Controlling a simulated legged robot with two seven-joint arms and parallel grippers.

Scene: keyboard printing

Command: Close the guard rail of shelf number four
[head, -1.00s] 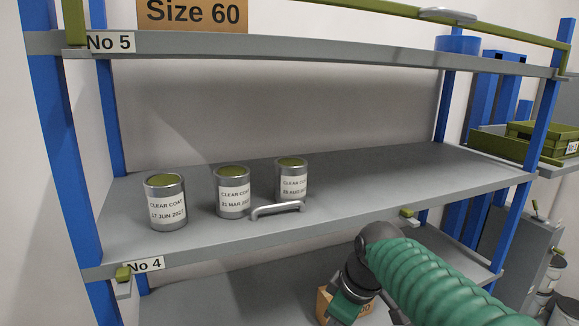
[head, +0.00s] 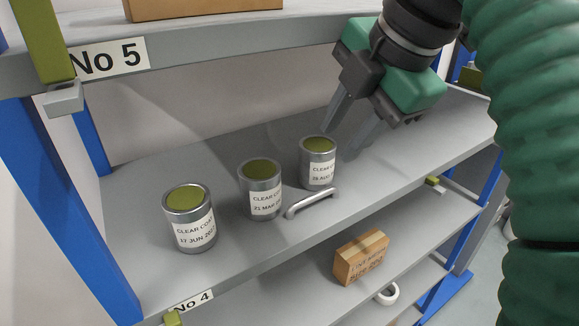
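Shelf number four, marked by the No 4 label (head: 193,301), has a grey front edge. Its guard rail shows as a silver handle (head: 311,203) at the front edge and green end pieces, one at the left (head: 172,317) and one at the right (head: 435,182). The bar between them cannot be made out. My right gripper (head: 342,138) is above shelf four, behind and above the handle and apart from it, beside the rightmost can. Its fingers are spread and empty, pointing down. My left gripper is not in view.
Three clear coat cans stand on shelf four: left (head: 190,220), middle (head: 261,190) and right (head: 318,163). Shelf five (head: 230,40) is above, with a cardboard box (head: 200,8). A small box (head: 361,257) sits on the lower shelf. Blue posts (head: 65,195) frame the rack.

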